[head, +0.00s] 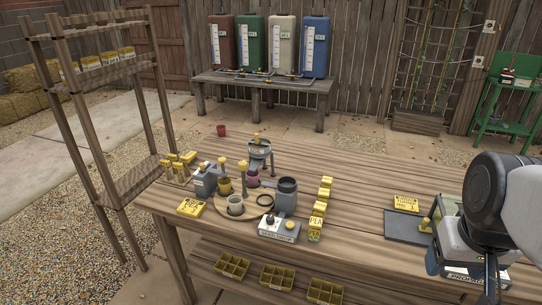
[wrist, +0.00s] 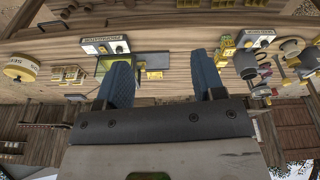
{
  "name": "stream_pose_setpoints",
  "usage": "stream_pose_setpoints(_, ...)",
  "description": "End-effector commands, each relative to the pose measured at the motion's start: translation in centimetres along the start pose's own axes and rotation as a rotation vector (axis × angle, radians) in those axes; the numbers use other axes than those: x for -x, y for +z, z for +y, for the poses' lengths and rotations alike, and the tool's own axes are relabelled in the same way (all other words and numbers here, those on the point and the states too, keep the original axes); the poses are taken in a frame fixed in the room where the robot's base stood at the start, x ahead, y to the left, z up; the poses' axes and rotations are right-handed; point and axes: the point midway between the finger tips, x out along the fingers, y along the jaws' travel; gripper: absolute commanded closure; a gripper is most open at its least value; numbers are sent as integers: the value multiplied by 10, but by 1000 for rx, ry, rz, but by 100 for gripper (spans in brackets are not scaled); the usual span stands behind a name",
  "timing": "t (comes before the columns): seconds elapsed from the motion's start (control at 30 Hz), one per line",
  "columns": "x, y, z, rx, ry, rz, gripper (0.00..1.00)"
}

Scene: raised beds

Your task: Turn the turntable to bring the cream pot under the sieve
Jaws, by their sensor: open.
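The round wooden turntable (head: 220,210) stands on the bench near its left end. The cream pot (head: 235,205) sits upright at its front. The grey sieve (head: 258,149) is held on a stand over the back right of the turntable. A pink pot (head: 253,178) appears to be beneath the sieve. An ochre pot (head: 225,187) sits at the back left. A dark ring (head: 265,201) lies at the front right. My gripper (wrist: 162,75) is open and empty, fingers apart, in the wrist view, well away from the turntable; its fingertips are not clear in the head view.
A large dark grey pot (head: 287,190) and a control box (head: 279,229) stand right of the turntable. A grey can (head: 204,182) is at its left. Yellow packets (head: 319,210) form a row. The bench between them and the dark tray (head: 408,228) is mostly clear.

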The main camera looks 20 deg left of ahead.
Motion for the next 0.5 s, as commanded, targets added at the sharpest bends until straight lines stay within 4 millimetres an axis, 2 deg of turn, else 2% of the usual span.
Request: stream_pose_setpoints(0.5,9,-123,-43,425,-35,-35,37)
